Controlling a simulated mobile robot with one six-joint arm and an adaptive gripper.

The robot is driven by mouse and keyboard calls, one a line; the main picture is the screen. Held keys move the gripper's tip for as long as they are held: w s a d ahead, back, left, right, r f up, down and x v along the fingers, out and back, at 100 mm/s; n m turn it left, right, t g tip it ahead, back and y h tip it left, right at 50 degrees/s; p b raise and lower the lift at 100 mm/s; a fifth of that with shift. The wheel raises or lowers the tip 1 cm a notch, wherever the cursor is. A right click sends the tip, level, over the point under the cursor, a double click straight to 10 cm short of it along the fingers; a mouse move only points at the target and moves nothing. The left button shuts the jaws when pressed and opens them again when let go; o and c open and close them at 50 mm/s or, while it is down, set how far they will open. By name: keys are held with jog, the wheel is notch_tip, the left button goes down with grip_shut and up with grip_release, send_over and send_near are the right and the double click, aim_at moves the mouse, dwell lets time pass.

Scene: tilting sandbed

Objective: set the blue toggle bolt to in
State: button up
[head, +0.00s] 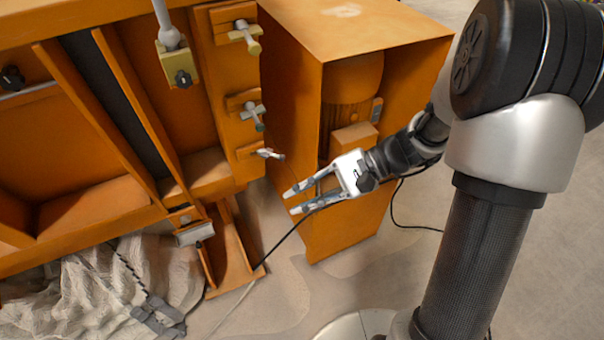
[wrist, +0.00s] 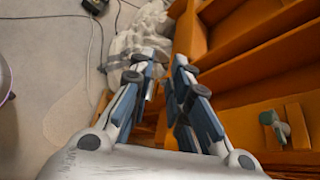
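Three toggle bolts sit in a column on the orange panel in the head view. The top bolt (head: 247,38) has a yellowish end and the middle bolt (head: 253,114) a greenish-teal end. The lowest bolt (head: 267,153) has a small dark end; I cannot tell for sure whether it is blue. My gripper (head: 293,201) is open and empty, below and right of the lowest bolt and apart from it. In the wrist view my gripper (wrist: 166,62) has its fingers apart with nothing between them. One teal-ended toggle bolt (wrist: 274,128) shows at lower right there.
An orange cabinet (head: 345,230) stands close behind my gripper. An orange channel piece (head: 232,255) juts out below the panel. A crumpled pale cloth (head: 95,290) and cables (head: 290,236) are near the floor. Open floor (wrist: 45,60) shows at left in the wrist view.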

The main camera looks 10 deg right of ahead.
jog(key=w+f+t, duration=0.1)
jog(key=w, duration=0.2)
jog(key=w+f+t+y, duration=0.1)
jog(key=w, duration=0.2)
jog(key=w+f+m+t+y, duration=0.1)
jog(key=w+t, duration=0.1)
jog(key=w, duration=0.1)
jog(key=shift+w+d+f, duration=0.1)
jog(key=shift+d+f, duration=0.2)
jog(key=shift+d, duration=0.05)
jog(key=shift+c, duration=1.4)
jog(key=w+t, duration=0.1)
jog(key=w+d+f+t, duration=0.1)
jog(key=w+f+m+t, duration=0.1)
jog(key=w, duration=0.1)
jog(key=shift+d+f+y+p, duration=0.2)
jog(key=shift+f+y+p, duration=0.1)
jog(key=shift+y, duration=0.1)
grip_shut()
jog(key=w+d+f+m+t+h, duration=0.3)
jog(key=w+d+f+t+h, duration=0.2)
jog(key=w+d+f+t, duration=0.45)
jog(key=w+a+g+b, duration=0.1)
jog(key=w+a, duration=0.1)
jog(key=a, duration=0.7)
jog(key=shift+w+a, duration=0.3)
jog(key=shift+w, duration=0.1)
jog(key=shift+r+g, duration=0.1)
jog(key=shift+g, duration=0.15)
